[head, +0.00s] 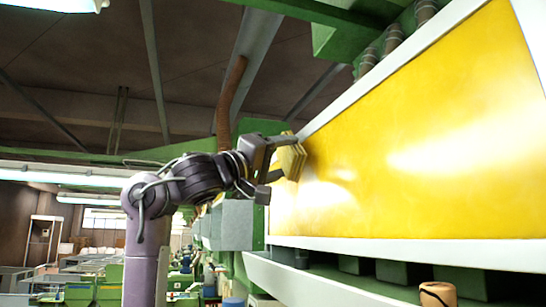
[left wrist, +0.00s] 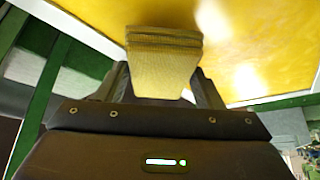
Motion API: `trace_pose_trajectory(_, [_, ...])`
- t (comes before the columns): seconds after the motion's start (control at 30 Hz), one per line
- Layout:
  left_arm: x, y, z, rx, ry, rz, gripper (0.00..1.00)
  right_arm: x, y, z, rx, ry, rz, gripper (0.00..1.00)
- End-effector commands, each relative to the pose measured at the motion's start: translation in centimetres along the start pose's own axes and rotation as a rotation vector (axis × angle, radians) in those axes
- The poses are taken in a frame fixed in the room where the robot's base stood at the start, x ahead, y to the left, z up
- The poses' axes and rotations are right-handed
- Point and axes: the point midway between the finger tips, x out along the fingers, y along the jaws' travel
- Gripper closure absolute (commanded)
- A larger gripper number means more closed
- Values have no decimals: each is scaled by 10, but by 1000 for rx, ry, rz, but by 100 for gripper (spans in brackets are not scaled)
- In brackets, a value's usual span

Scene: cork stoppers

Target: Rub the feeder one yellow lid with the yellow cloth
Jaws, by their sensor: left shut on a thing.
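The yellow lid (head: 430,140) is a large glossy panel in a pale frame, filling the right of the head view. It also shows in the left wrist view (left wrist: 255,45). My left gripper (head: 279,165) is raised at the lid's left end. It is shut on the folded yellow cloth (head: 291,158), seen in the left wrist view (left wrist: 163,60) as a thick pad between the fingers. The cloth's far edge is at the lid's surface; whether it touches cannot be told for sure. My right gripper is not in view.
A grey box (head: 232,225) sits below my left gripper. A pale ledge (head: 320,285) runs under the lid, with a small brown cork-like object (head: 437,293) near it. Green beams and a brown pipe (head: 230,95) are above. Work tables stand far back at left.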

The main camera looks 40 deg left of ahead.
Motion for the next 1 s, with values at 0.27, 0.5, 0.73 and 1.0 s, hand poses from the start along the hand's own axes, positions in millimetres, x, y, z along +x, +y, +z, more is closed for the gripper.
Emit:
trace_pose_trajectory(0.27, [1, 0, 1, 0, 0, 0, 57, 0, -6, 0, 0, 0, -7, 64])
trace_pose_trajectory(0.5, [1, 0, 1, 0, 0, 0, 57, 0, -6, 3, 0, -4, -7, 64])
trace_pose_trajectory(0.73, [3, 0, 2, 0, 0, 0, 57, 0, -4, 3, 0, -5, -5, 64])
trace_pose_trajectory(1.0, [8, 0, 5, -1, -1, 0, 57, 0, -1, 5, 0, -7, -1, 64])
